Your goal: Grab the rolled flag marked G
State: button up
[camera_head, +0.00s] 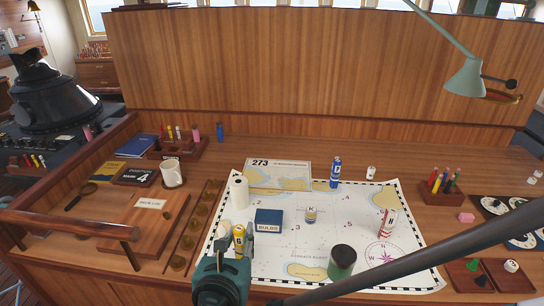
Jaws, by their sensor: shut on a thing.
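A yellow roll (239,238) with a pale marked band stands upright at the front left of the chart; its letter is too small to read for sure. My gripper (236,258) is at the bottom, shut on this roll; the fingers are mostly hidden by my teal wrist. I see no clearly readable G.
A dark blue BULBS box (268,220) and a white roll (239,193) stand close behind my gripper. A green dark-topped cylinder (342,262) stands to the right. The chart's middle has free room.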

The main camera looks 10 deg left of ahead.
jog(key=shift+r+p, duration=0.9)
jog(key=shift+r, duration=2.35)
jog(key=shift+r, duration=0.1)
